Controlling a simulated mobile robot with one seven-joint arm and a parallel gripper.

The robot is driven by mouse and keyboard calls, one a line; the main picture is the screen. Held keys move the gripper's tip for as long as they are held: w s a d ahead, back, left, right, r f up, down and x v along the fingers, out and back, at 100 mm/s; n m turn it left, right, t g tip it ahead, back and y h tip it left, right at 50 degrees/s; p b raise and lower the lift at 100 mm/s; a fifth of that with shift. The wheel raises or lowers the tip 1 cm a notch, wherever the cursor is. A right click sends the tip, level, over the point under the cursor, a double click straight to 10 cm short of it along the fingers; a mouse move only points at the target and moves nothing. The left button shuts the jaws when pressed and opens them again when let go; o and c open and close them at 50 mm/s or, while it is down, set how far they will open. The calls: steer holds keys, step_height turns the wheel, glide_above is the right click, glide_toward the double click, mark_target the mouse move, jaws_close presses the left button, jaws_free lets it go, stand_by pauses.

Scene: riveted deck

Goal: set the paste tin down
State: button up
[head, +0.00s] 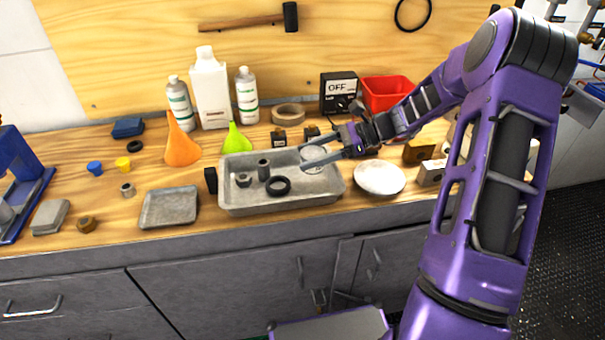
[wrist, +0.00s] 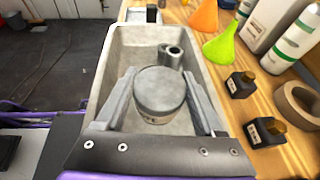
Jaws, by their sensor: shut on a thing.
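The paste tin (head: 314,154) is a short round tin with a grey lid. It also shows in the wrist view (wrist: 158,90), upright between my fingers. My gripper (head: 308,160) is shut on it, with one finger on each side in the wrist view (wrist: 159,80). The tin is over the right end of the grey metal tray (head: 285,208); I cannot tell whether its base touches the tray floor. The tray also holds a dark hollow cylinder (head: 264,168), a nut (head: 243,180) and a black ring (head: 278,186).
A white round dish (head: 380,177) stands right of the tray, and a smaller grey tray (head: 168,208) to its left.

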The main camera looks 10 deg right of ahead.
steer(key=shift+f+b, duration=0.3)
steer(key=shift+f, duration=2.3)
steer(key=o, duration=1.5)
steer(key=shift+f, duration=0.1)
steer(key=v, duration=1.2)
steer(key=shift+p, duration=0.4)
